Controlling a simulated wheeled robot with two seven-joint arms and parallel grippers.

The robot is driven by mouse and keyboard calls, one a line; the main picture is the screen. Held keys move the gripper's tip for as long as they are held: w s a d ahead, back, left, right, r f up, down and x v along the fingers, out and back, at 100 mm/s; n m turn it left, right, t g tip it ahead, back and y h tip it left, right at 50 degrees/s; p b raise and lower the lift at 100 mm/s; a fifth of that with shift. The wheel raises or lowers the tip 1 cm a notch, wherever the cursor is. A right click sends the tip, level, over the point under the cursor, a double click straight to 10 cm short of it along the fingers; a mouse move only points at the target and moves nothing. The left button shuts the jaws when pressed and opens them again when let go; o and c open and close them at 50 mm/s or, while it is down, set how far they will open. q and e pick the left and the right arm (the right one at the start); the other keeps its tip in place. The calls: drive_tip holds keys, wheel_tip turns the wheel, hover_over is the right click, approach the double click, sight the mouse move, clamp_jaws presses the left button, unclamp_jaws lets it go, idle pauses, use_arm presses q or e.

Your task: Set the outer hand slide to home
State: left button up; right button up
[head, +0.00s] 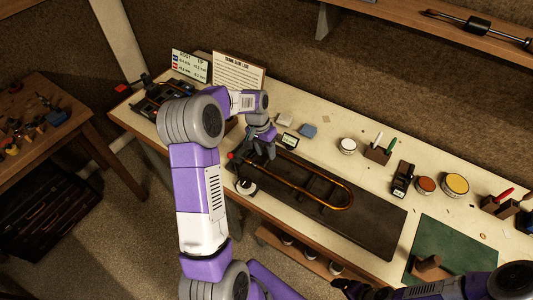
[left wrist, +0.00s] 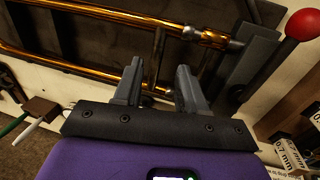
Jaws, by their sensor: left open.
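The brass hand slide (head: 345,190) is a long U-shaped tube lying along a dark mat (head: 375,232) on the bench in the head view. Its brass tubes (left wrist: 100,57) cross the left wrist view, with a cross brace between them. My left gripper (head: 262,152) is over the slide's left end. In the left wrist view its two fingers (left wrist: 160,75) are apart, beside the lower tube and brace, with nothing clearly between them. A grey block (left wrist: 250,62) with a red ball knob (left wrist: 304,25) stands by the tube ends. My right gripper (head: 358,290) is partly cut off at the bottom edge.
A round dark-based item (head: 246,186) stands at the bench's front edge. A white tin (head: 347,146), a tool holder (head: 378,153) and a yellow-topped tin (head: 455,185) line the back. A green mat (head: 455,245) lies right. Signs (head: 238,72) stand behind my left arm.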

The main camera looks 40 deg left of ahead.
use_arm(q)
drive_tip(key=r, duration=0.2)
drive_tip(key=a+r, duration=0.1)
drive_tip(key=r, duration=0.2)
drive_tip(key=shift+s+r, duration=0.1)
drive_tip(key=shift+r, duration=0.1)
drive_tip(key=shift+r+p, duration=0.1)
drive_tip(key=shift+p, duration=0.2)
